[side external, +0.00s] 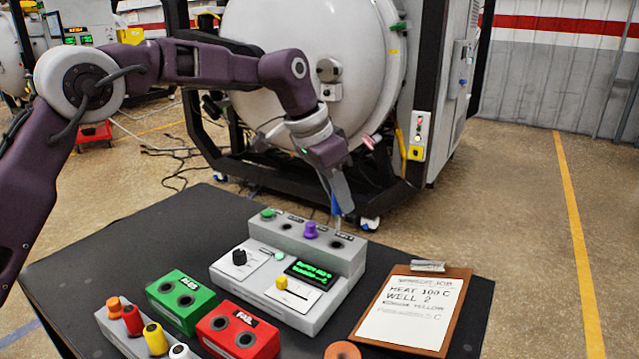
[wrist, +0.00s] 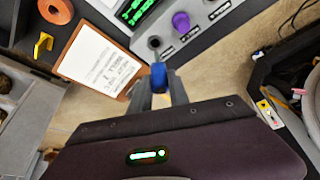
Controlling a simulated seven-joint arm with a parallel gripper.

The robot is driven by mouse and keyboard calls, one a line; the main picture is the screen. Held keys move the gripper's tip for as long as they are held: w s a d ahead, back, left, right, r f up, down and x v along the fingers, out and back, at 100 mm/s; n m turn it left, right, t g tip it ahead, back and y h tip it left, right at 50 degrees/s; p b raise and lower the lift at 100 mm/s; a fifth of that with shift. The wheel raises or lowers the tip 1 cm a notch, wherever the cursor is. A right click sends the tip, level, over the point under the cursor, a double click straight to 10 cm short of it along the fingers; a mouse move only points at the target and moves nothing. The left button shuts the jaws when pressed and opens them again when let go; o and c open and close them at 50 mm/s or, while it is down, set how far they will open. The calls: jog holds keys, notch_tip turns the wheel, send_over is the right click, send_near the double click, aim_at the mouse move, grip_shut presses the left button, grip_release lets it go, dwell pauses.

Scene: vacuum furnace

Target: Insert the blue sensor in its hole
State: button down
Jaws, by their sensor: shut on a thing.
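My gripper (side external: 338,196) is shut on the blue sensor (side external: 335,205), which points down above the right end of the grey device's raised back block (side external: 290,234). In the wrist view the blue sensor (wrist: 158,76) sits between the fingertips (wrist: 160,88). An empty dark hole (wrist: 154,43) lies just beyond it, beside the purple sensor (wrist: 181,22). In the side view the purple sensor (side external: 310,230) stands in the block's middle and a green one (side external: 267,213) at its left end. The blue sensor looks apart from the block; its exact gap over the hole is unclear.
A clipboard (side external: 453,322) lies right of the device. A green box (side external: 181,302) and red box (side external: 239,333) with holes stand in front left. Orange, red, yellow and white sensors stand in a grey rack (side external: 122,341). An orange ring (side external: 342,350) lies at the front edge.

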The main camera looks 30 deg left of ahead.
aim_at(337, 227)
jog(key=shift+f, duration=0.9)
jog(key=shift+f, duration=0.35)
jog(key=shift+f, duration=1.15)
jog(key=shift+f, duration=0.1)
jog(key=shift+f, duration=0.8)
jog(key=shift+f, duration=0.2)
jog(key=c, duration=0.7)
grip_release()
jog(key=shift+c, duration=0.2)
